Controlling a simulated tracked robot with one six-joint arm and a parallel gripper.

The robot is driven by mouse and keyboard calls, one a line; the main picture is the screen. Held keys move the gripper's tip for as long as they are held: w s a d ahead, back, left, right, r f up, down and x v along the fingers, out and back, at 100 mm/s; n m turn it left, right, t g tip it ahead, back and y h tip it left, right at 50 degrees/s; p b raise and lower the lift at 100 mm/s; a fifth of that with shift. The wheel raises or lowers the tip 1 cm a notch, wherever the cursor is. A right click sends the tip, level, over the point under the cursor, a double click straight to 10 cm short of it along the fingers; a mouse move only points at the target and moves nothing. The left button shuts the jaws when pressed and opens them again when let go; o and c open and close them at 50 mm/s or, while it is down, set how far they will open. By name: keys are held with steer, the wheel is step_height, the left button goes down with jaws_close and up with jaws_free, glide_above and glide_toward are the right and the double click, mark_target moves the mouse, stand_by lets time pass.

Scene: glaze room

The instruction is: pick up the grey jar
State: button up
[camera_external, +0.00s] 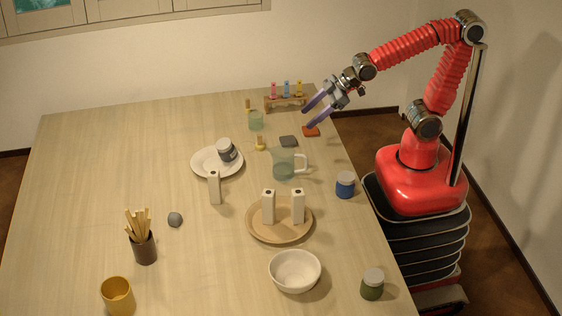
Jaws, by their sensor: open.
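The grey jar (229,156) has a pale lid and a pale patch on its side. It is on the white plate (202,170), toward the plate's right side, and looks slightly tilted. My gripper (309,116) is at the table's far right, to the right of the jar and farther back. Its two purple fingers are spread apart with nothing between them. They point left and down, and the gripper is well apart from the jar.
A glass pitcher (284,164), grey block (289,141) and brush (260,144) lie between my gripper and the jar. A white bottle (214,188) stands before the plate. A rack of vials (286,104) is at the back.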

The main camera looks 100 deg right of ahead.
steer(key=w+f+t, duration=0.1)
steer(key=w+f, duration=0.1)
steer(key=w, duration=0.3)
steer(key=w+f+n+t+y, duration=0.1)
steer(key=w+f, duration=0.1)
steer(key=w, duration=0.4)
steer(key=w+f+t, duration=0.2)
steer(key=w, duration=0.3)
steer(key=shift+w+d+n, duration=0.2)
steer(key=shift+d+n, duration=0.05)
steer(key=shift+n, duration=0.15)
steer(key=shift+w+a+f+t+y, duration=0.15)
steer(key=shift+w+f+t+y, duration=0.1)
steer(key=shift+w+t+y, duration=0.2)
steer(key=shift+w, duration=0.1)
glide_toward(227, 152)
steer(key=shift+w+d+f, duration=0.7)
steer(key=shift+w+f, duration=0.3)
steer(key=shift+w, duration=0.05)
steer(key=shift+w+d+f, duration=0.75)
steer(key=shift+w+f, duration=0.2)
steer(key=shift+w, duration=0.15)
steer(key=shift+w, duration=0.1)
steer(key=shift+x, duration=2.5)
steer(key=shift+a, duration=0.1)
steer(key=shift+c, duration=0.4)
steer(key=c, duration=1)
